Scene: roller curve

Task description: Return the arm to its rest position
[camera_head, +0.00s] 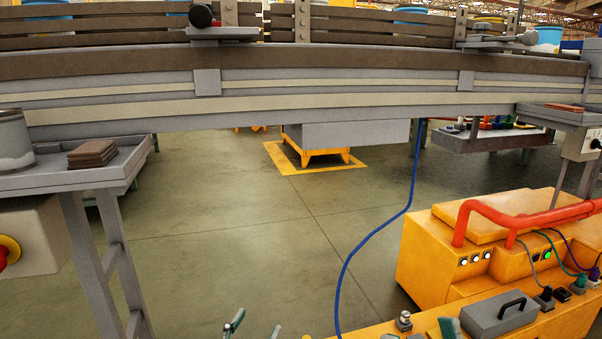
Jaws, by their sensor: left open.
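My left gripper (254,328) shows at the bottom edge, left of the middle. Only the tips of its two grey and teal fingers are in view, spread apart with bare floor between them. It is open and holds nothing that I can see. The rest of the left arm is below the picture. I do not see my right gripper.
A roller conveyor (300,100) spans the top. A grey side tray (125,165) with brown pads (92,152) stands at left. A yellow machine (430,255) with a red pipe (510,221) fills the lower right. A blue cable (372,235) hangs mid-picture. The central floor is clear.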

